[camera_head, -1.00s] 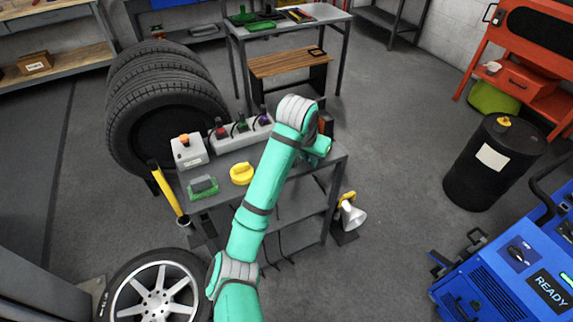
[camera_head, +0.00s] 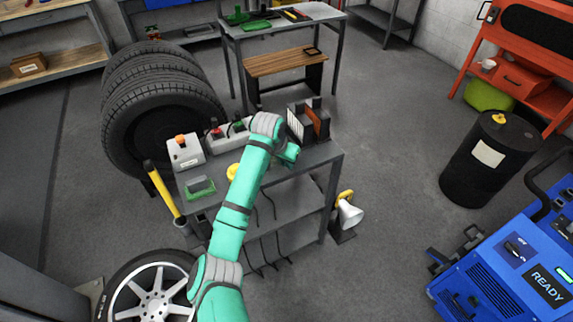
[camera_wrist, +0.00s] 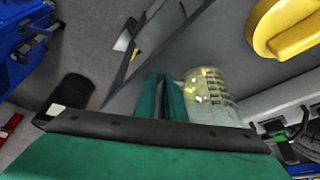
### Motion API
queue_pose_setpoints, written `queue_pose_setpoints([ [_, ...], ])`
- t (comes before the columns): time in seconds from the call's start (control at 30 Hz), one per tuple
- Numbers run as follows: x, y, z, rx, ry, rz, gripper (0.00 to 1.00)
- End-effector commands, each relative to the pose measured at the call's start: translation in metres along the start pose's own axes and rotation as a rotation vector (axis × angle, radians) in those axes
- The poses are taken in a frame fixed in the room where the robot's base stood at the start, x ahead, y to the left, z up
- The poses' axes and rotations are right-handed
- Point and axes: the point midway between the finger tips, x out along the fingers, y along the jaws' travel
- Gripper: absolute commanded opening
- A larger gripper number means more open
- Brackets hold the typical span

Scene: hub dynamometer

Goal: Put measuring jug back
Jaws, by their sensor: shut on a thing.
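The measuring jug (camera_wrist: 210,97) is a clear, see-through cylinder with yellowish marks and rows of graduations in the wrist view. It is just right of the fingers of my gripper (camera_wrist: 161,97). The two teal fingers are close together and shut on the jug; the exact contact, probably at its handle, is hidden. In the head view I see my arm reaching over the grey cart (camera_head: 316,158), but my fingers and the jug are hidden behind the arm.
The cart holds a white box with an orange button (camera_head: 184,150), a green block (camera_head: 200,187), a yellow round thing (camera_head: 233,171) partly behind my arm, a power strip (camera_head: 217,141) and a rack of upright slabs (camera_head: 308,122). Tyres (camera_head: 158,100) stand left.

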Motion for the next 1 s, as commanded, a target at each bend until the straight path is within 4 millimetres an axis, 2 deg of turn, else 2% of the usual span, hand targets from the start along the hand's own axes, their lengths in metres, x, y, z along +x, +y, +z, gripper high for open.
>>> queue_pose_setpoints([
  [0.1,0.0082,-0.0012,0.0038,-0.001,0.001,-0.001,0.00],
  [0.47,0.0111,-0.0003,0.0046,-0.001,0.002,0.000,0.00],
  [0.5,0.0113,-0.0004,0.0048,-0.001,0.001,0.000,0.14],
  [0.57,0.0112,-0.0004,0.0047,-0.001,0.001,0.000,0.28],
  [0.87,0.0105,-0.0006,0.0045,-0.001,0.001,-0.001,0.28],
  [1.0,0.0020,-0.0008,0.0030,-0.001,0.003,-0.001,0.28],
])
